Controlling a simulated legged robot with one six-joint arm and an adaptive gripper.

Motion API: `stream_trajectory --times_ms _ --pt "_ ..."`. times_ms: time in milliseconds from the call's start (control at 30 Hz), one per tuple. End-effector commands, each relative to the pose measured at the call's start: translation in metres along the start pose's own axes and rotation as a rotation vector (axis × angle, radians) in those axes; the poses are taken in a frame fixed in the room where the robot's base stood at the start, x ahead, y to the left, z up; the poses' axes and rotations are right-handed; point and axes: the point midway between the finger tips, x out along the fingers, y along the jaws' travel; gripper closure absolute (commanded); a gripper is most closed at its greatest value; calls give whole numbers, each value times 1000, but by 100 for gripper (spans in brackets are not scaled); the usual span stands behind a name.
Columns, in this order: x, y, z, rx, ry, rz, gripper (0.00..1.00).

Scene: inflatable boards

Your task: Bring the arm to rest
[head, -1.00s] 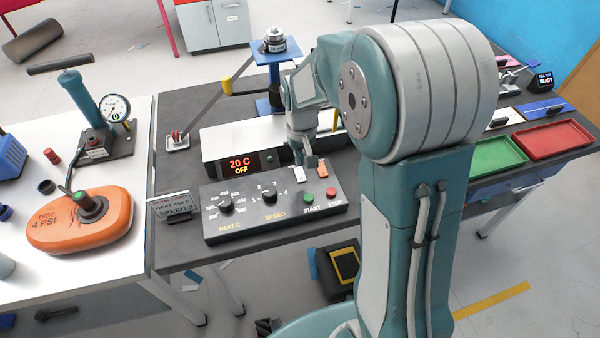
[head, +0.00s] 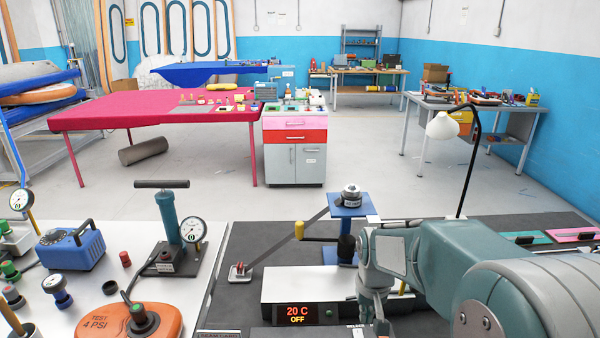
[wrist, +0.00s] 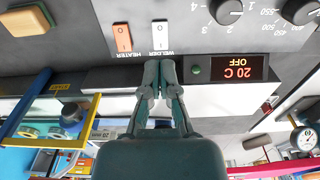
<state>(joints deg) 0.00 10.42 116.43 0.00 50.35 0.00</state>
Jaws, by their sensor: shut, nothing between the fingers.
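My gripper (head: 378,322) hangs low over the front of the welding machine, at the bottom of the head view. In the wrist view its two fingers (wrist: 159,66) are together with nothing between them. The tips are in front of the white WELDER switch (wrist: 124,36); I cannot tell whether they touch it. The orange HEATER switch (wrist: 79,43) is beside that switch. The display (head: 297,314) reads 20 C OFF; it also shows upside down in the wrist view (wrist: 233,70). My arm reaches in from the right and hides part of the machine.
A blue stand with a metal top (head: 350,198) rises behind the machine, near my arm. A black lamp with a cream shade (head: 442,126) stands to the right. At left are a hand pump (head: 175,228) and an orange test piece (head: 142,322). Open floor lies beyond the bench.

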Motion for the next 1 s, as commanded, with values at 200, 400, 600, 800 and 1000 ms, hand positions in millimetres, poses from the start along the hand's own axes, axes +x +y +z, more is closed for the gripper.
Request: stream_trajectory --times_ms 200,400,600,800,1000 --pt "-40 0 26 0 78 0 100" --pt "-69 0 53 0 144 0 100" --pt "-93 0 82 0 210 0 100" --pt "-110 0 111 0 275 0 100" --pt "-123 0 141 0 342 0 100"
